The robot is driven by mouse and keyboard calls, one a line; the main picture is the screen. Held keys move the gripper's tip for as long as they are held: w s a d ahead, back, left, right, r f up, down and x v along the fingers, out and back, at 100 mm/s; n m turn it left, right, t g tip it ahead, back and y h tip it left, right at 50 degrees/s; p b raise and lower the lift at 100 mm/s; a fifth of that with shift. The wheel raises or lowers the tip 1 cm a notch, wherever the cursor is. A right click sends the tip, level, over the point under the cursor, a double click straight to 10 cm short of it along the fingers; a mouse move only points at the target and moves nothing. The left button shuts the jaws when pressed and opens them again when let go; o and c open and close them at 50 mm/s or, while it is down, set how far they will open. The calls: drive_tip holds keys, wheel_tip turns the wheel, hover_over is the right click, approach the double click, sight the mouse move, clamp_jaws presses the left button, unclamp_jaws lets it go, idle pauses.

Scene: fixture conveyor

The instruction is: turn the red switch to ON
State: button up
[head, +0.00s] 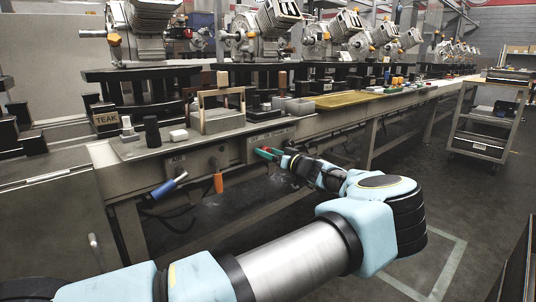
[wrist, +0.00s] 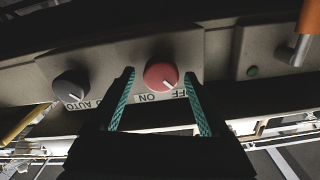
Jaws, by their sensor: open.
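The red switch (wrist: 161,76) is a round knob on the grey control panel (wrist: 218,62). Its white mark points down and to the right, toward the partly hidden OFF label (wrist: 181,94). The ON label (wrist: 148,97) is to the left of it; both labels appear upside down in the wrist view. My gripper (wrist: 160,78) is open, with one teal finger on each side of the red switch. I cannot tell whether the fingers touch it. In the head view my gripper (head: 270,153) is at the front face of the bench, and the switch is mostly hidden there.
Blue (head: 168,187) and orange (head: 218,183) handles hang from the bench front. A cart (head: 487,115) stands at the right.

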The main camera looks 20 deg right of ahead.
drive_tip(key=shift+w+a, duration=0.1)
drive_tip(key=shift+w, duration=0.1)
clamp_jaws()
idle(0.6)
